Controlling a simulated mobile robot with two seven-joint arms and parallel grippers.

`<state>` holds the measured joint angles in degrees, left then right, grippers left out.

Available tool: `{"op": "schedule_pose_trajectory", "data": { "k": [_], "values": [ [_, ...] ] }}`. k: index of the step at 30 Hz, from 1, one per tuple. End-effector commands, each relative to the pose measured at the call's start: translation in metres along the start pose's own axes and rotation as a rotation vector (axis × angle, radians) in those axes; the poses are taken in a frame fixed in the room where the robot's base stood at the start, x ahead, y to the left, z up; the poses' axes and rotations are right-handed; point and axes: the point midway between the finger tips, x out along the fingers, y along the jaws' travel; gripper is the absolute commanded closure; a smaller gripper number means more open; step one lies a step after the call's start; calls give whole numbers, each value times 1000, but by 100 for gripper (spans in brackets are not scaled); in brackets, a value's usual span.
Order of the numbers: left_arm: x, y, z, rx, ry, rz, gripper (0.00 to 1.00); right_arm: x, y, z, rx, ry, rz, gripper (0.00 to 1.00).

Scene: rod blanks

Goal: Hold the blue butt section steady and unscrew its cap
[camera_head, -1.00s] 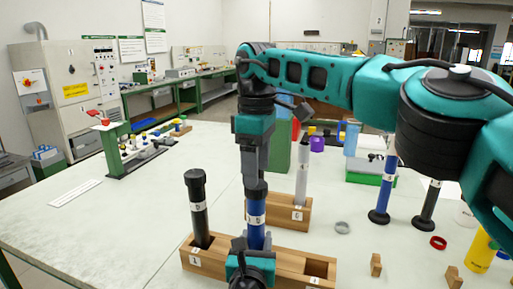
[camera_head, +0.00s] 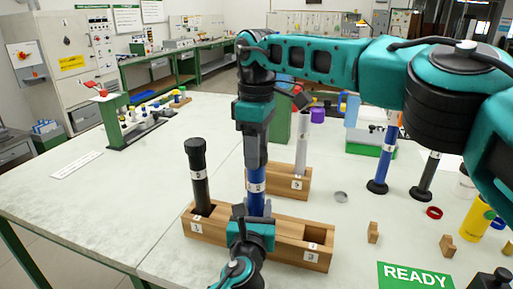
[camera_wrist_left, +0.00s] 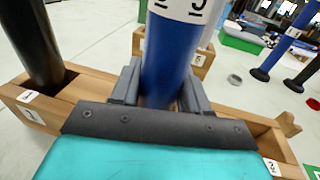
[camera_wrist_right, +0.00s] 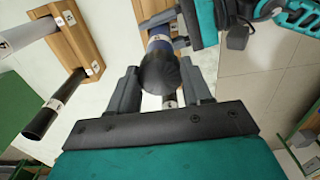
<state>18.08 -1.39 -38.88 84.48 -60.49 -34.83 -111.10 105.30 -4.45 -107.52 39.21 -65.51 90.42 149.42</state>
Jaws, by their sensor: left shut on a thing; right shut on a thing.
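The blue butt section (camera_head: 256,204) stands upright in the middle hole of a long wooden rack (camera_head: 285,251). My left gripper (camera_head: 249,213) is shut around its lower part, just above the rack; the left wrist view shows the blue tube (camera_wrist_left: 170,58) between the fingers. My right gripper (camera_head: 256,164) points down from above and is shut on the dark cap at the tube's top. The head view hides the cap behind the fingers; the right wrist view shows this round black cap (camera_wrist_right: 160,72) between them.
A black capped tube (camera_head: 198,176) stands in the rack's left hole; the right hole is empty. Behind is a smaller block (camera_head: 288,182) with a grey tube (camera_head: 302,150). To the right are blue (camera_head: 382,160) and black (camera_head: 428,172) tubes on bases, a grey ring (camera_head: 341,197) and a red ring (camera_head: 434,213).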

Motion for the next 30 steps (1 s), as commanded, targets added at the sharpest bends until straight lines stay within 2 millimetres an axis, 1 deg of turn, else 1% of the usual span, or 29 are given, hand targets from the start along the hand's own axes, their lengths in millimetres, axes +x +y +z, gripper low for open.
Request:
{"op": "schedule_pose_trajectory", "data": {
  "k": [1,6,7,11,13,17,30],
  "values": [
    [0,0,-1,0,1,0,100,0,0,0,1,0,2,70],
    [0,0,-1,0,1,0,100,0,1,0,1,0,2,87],
    [0,0,-1,0,1,0,100,0,1,0,1,1,2,88],
    [0,0,-1,0,1,0,100,0,1,0,-37,1,2,88],
    [0,0,-1,0,1,0,100,0,1,0,-111,1,1,88],
    [0,0,-1,0,1,0,100,-1,1,0,-338,2,1,88],
    [0,0,-1,1,1,-1,100,-1,1,-1,-1186,0,-2,88]
  ]
}}
